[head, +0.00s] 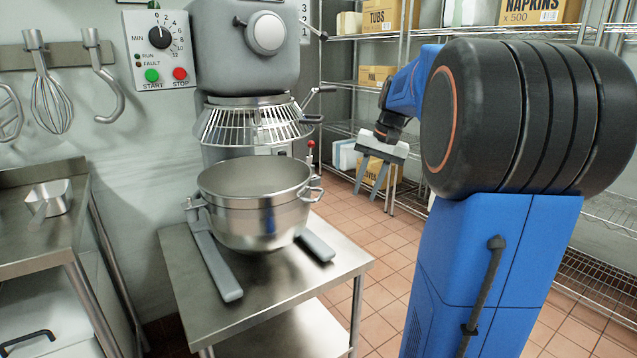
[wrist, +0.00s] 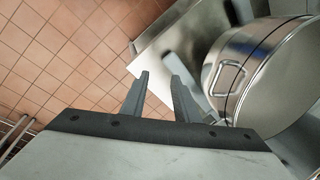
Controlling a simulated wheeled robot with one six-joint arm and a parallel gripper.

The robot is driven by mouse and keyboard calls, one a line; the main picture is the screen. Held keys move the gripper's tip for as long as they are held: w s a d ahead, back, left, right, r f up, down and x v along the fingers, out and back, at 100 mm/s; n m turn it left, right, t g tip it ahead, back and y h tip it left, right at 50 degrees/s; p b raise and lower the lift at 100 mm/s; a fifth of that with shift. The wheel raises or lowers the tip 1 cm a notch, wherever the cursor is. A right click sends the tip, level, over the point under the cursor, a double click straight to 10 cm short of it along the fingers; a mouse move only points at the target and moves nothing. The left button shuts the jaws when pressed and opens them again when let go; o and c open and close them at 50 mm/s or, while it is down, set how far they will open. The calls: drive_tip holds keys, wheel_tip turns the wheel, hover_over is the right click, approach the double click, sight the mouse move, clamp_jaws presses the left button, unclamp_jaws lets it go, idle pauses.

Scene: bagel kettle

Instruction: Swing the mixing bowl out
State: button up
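A loop handle (head: 314,190) sticks out on the bowl's right side. In the wrist view, the bowl (wrist: 285,70) fills the right, with its handle (wrist: 228,78) facing my gripper. My gripper (head: 372,200) is to the right of the bowl, apart from it, with its fingers pointing down. In the wrist view, the two fingers (wrist: 157,85) are spread with nothing between them.
The mixer stands on a steel table (head: 300,310). A control panel (head: 160,48) and hanging whisk (head: 50,95) are on the wall at left. Shelves with boxes (head: 384,18) stand behind. Tiled floor (head: 385,285) is clear right of the table.

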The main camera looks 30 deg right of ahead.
sight(321, 193)
drive_tip(key=w+a, duration=0.2)
drive_tip(key=w, duration=0.1)
drive_tip(key=w+a, duration=0.2)
drive_tip(key=w, duration=0.1)
drive_tip(key=w+a, duration=0.3)
drive_tip(key=shift+a+r, duration=0.1)
drive_tip(key=shift+w+a+f, duration=0.15)
drive_tip(key=shift+w+f, duration=0.05)
drive_tip(key=shift+f, duration=0.4)
clamp_jaws()
